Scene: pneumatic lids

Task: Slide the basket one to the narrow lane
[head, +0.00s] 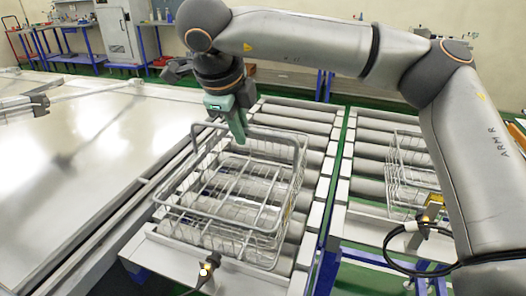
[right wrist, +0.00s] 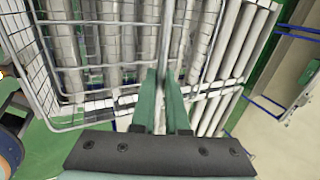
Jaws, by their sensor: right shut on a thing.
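A grey wire basket (head: 235,215) sits upright on a roller lane (head: 310,130) in the middle of the head view. My right gripper (head: 239,137), with green fingers, reaches down to the basket's far rim and is shut on a bar of it. In the right wrist view the fingers (right wrist: 163,85) close around a wire bar, and the basket (right wrist: 85,80) fills the upper left. A second wire basket (head: 410,165) stands on the right roller lane (head: 372,150), partly behind my right arm. No label shows which is basket one.
A metal rail borders the basket's lane beside a wide, shiny flat table (head: 70,150) on the left. A narrow gap with green floor parts the two lanes. Small sensors with cables (head: 207,270) sit at the lanes' near ends. Rollers beyond the basket are bare.

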